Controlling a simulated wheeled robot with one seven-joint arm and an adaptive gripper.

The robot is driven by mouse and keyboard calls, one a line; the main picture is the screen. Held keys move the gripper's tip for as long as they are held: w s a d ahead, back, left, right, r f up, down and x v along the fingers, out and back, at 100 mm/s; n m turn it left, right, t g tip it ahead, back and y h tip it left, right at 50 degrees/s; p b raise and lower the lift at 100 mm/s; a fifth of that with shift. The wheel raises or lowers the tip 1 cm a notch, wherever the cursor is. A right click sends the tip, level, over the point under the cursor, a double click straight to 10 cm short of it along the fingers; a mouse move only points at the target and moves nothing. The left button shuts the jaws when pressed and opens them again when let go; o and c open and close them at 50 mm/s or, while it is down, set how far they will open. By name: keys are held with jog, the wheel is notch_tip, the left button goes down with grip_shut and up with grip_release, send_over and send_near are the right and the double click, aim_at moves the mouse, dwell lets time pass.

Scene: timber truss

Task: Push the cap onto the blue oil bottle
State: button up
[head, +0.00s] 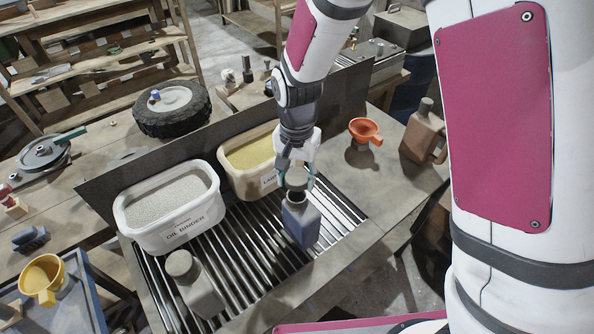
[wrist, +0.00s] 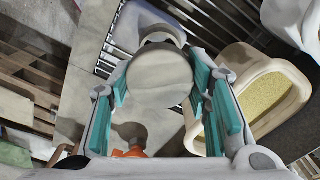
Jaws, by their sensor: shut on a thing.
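The blue oil bottle (head: 301,224) stands upright on the slatted metal grate (head: 262,262). My gripper (head: 296,178) is directly above the bottle, pointing down, shut on the round grey cap (head: 295,180). In the wrist view the cap (wrist: 159,78) sits between the teal finger pads, its flat top facing the camera. The cap is over the bottle's neck.
A grey capped bottle (head: 196,288) stands front left. An orange funnel (head: 366,131) and a brown bottle (head: 420,138) are at the right.

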jog(key=shift+f, duration=1.55)
jog(key=shift+f, duration=0.55)
dwell(0.6)
jog(key=o, duration=0.9)
jog(key=shift+o, duration=0.2)
jog(key=shift+r+p, duration=1.2)
jog(key=shift+r, duration=1.8)
